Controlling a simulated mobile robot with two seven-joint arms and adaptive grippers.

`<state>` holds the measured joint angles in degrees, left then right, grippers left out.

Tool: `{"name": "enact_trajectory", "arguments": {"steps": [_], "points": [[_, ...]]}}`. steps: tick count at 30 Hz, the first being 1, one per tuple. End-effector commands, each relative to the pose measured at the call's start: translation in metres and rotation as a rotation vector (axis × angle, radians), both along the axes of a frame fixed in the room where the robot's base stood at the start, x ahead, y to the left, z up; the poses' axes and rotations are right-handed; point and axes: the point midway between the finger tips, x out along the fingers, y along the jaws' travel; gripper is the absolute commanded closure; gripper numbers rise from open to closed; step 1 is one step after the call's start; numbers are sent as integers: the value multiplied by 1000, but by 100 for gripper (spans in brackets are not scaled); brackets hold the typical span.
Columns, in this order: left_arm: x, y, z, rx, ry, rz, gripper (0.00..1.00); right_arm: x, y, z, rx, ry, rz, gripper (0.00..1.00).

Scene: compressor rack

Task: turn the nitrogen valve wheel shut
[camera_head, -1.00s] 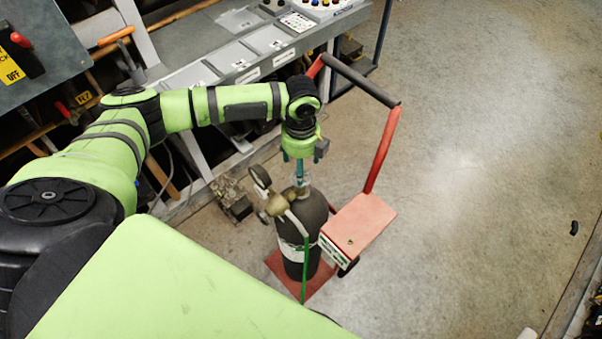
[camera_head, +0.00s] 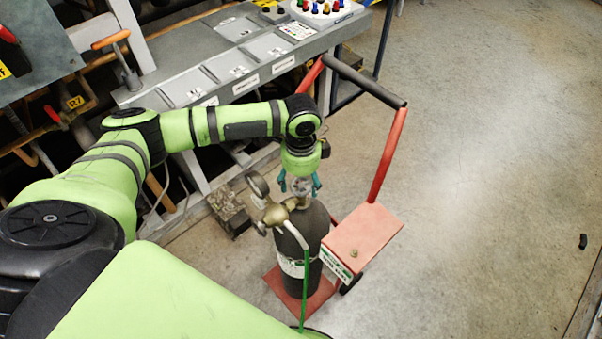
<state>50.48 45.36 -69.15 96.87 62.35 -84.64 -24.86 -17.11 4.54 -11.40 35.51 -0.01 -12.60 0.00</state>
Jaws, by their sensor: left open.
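The dark gas cylinder (camera_head: 312,228) stands upright on the red base of a hand cart, with a white label low on its side. A brass regulator (camera_head: 277,213) with a round gauge (camera_head: 257,184) sits at its top left, and a green hose (camera_head: 305,275) hangs down from it. My left gripper (camera_head: 301,186) points down right over the cylinder's top. Its two teal fingers are open, one on each side of the valve head. The valve wheel is not clearly visible between them; I cannot tell whether the fingers touch it. My right gripper is not in view.
The red cart has a tall handle (camera_head: 385,155) just right of my wrist and a red box (camera_head: 362,235) beside the cylinder. A grey console (camera_head: 225,65) stands behind the arm. A small metal part (camera_head: 229,205) lies left of the cylinder.

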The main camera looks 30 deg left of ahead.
Motion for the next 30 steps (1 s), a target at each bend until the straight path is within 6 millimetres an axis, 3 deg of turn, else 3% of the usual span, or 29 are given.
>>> {"name": "enact_trajectory", "arguments": {"steps": [1,14,21,30], "points": [[-1,-1,8,-1,5,58,29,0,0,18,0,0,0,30],[-2,-2,6,-1,5,623,29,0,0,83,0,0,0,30],[0,-1,-1,-2,1,874,29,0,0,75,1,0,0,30],[0,0,-1,0,0,935,29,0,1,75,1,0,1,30]]}}
